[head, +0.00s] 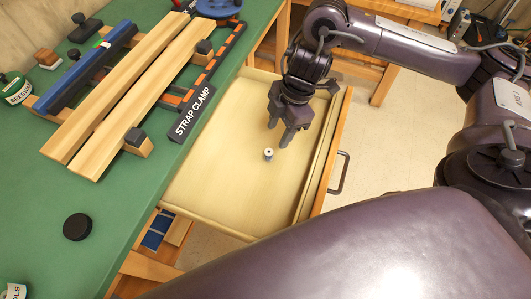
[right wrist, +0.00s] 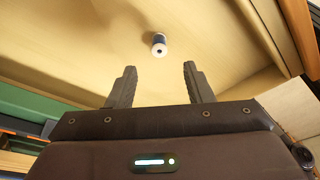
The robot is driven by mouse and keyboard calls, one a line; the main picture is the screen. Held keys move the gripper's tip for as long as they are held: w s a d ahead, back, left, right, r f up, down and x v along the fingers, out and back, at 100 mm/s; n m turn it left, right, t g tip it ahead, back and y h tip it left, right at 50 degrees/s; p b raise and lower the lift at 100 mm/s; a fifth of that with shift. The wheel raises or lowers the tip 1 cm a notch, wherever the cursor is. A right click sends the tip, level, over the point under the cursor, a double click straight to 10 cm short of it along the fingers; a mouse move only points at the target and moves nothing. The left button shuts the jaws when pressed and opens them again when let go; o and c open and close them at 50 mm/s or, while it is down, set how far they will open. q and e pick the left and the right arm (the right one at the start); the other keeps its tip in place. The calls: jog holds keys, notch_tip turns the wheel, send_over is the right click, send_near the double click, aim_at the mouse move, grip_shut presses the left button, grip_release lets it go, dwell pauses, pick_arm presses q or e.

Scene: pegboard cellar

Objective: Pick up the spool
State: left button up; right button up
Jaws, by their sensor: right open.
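The spool (head: 268,154) is small, with pale ends and a dark blue middle. It lies in the open drawer (head: 215,190), near the middle of its bare floor. My right gripper (head: 277,136) is over the drawer, close to the spool, with its fingers pointing down toward it. In the right wrist view the spool (right wrist: 159,45) shows beyond the two fingertips (right wrist: 159,70), roughly centred between them and apart from both. The right gripper is open and empty. My left gripper is not in view.
The green bench top (head: 130,205) on the left holds long wooden boards (head: 110,105), a strap clamp (head: 193,112) and a black disc (head: 77,227). The drawer's front wall with its handle (head: 340,172) is on the right. The rest of the drawer floor is clear.

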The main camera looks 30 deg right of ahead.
aim_at(269, 151)
jog(key=b+x, duration=0.1)
jog(key=x, duration=0.2)
jog(key=shift+s+d+f+b, duration=0.1)
jog(key=shift+f+b, duration=0.15)
jog(key=shift+b, duration=0.15)
jog(key=shift+a+f, duration=0.25)
jog(key=shift+f, duration=0.35)
jog(key=b+x, duration=0.1)
jog(key=x, duration=0.3)
jog(key=shift+a+f+b, duration=0.15)
jog(key=shift+a+b, duration=0.1)
jog(key=shift+b, duration=0.15)
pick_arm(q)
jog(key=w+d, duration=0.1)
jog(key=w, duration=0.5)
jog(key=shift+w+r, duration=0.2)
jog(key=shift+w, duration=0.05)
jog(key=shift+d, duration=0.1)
pick_arm(e)
grip_shut()
